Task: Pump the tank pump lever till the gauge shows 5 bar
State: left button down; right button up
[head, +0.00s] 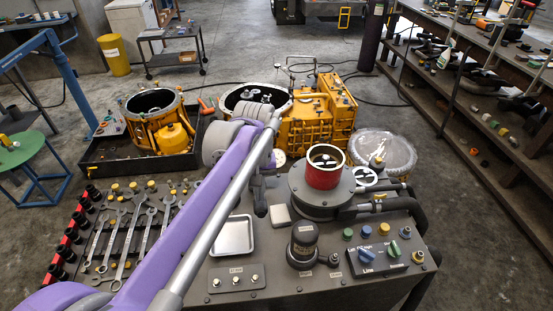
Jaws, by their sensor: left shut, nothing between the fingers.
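My left gripper (261,208) hangs at the end of my purple arm, pointing down over the dark bench top. It is small in the head view and looks shut and empty, just left of a grey round tank-like housing (307,196) with a red ring (323,175) on top. A white round dial (280,158) shows partly behind my arm; its reading is too small to make out. I cannot pick out the pump lever with certainty; my arm covers part of the bench and the area behind it. My right gripper is not in view.
The bench holds a metal tray (233,236), a dark cylindrical unit (303,241), a knob panel (379,256) and several wrenches (147,226). Yellow transmission housings (322,112) stand behind it. A shelf (470,95) lines the right. Floor between bench and shelf is clear.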

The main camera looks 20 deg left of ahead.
pick_arm(q)
jog(key=shift+s+f+b, duration=0.1)
jog(key=shift+f+b, duration=0.8)
jog(key=shift+f, duration=0.9)
jog(key=shift+f+b, duration=1.2)
jog(key=shift+f, duration=1)
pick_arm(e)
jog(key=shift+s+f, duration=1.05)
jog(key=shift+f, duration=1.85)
pick_arm(q)
jog(key=shift+r+p, duration=2.35)
jog(key=shift+r, duration=1.8)
jog(key=shift+f, duration=0.1)
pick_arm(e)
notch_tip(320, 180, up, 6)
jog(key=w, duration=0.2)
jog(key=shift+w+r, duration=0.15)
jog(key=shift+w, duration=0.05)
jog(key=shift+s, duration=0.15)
